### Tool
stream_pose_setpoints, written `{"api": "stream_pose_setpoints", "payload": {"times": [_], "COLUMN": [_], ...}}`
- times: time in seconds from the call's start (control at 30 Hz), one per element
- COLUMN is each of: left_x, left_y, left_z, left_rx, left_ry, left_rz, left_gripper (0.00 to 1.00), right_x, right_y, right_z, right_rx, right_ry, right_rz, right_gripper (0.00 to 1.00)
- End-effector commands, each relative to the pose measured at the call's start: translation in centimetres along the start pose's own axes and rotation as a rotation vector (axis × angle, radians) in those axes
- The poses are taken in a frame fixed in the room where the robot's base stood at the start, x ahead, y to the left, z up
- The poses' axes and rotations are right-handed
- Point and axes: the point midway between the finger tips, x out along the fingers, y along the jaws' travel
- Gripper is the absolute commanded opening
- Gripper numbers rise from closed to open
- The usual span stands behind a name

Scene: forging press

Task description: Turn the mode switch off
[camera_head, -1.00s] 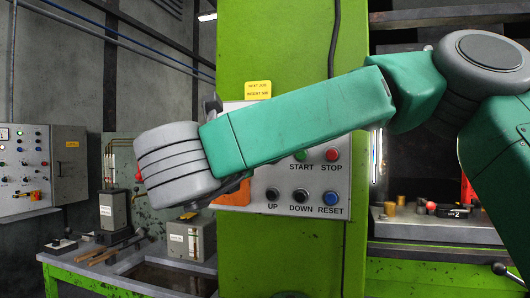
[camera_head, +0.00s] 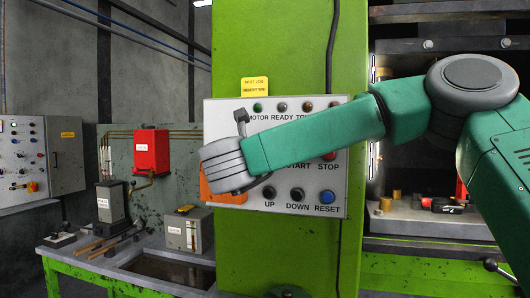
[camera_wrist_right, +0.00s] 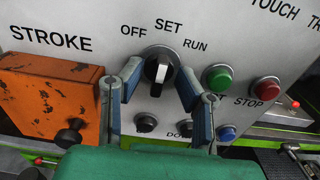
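The mode switch (camera_wrist_right: 158,70) is a round black knob with a white-marked handle on the grey control panel (camera_head: 335,205), under the labels OFF, SET and RUN. Its handle is upright with a slight lean, its top toward the SET and RUN side; its exact setting is hard to tell. My right gripper (camera_wrist_right: 160,88) is open, with one blue-padded finger on each side of the knob and gaps visible between. In the head view my right wrist covers the switch, and only part of a finger shows above it. My left gripper is not in view.
An orange box (camera_wrist_right: 45,100) with a dark knob sits left of the switch. Green (camera_wrist_right: 216,78) and red (camera_wrist_right: 266,90) buttons lie to the right, and black and blue buttons below, close to the fingers. A workbench (camera_head: 110,268) stands at the left.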

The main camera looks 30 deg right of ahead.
Motion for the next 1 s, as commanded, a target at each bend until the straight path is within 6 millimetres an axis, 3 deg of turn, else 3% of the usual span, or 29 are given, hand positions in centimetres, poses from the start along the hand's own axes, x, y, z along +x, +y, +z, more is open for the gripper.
{"api": "stream_pose_setpoints", "payload": {"times": [0.13,0.17,0.23,0.67,1.0], "left_x": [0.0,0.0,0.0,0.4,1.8], "left_y": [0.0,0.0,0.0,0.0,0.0], "left_z": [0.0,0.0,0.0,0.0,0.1], "left_rx": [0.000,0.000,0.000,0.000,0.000], "left_ry": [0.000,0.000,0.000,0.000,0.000], "left_rz": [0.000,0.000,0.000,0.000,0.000], "left_gripper": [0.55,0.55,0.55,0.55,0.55], "right_x": [0.0,0.0,0.0,0.0,0.0], "right_y": [0.0,0.0,0.0,0.0,0.1], "right_z": [0.0,0.0,0.0,-0.1,-0.1], "right_rx": [0.000,0.000,0.000,-0.038,-0.257], "right_ry": [0.000,0.000,0.000,-0.001,-0.001], "right_rz": [0.000,0.000,0.000,0.000,0.000], "right_gripper": [0.30,0.23,0.00,0.00,0.00]}}
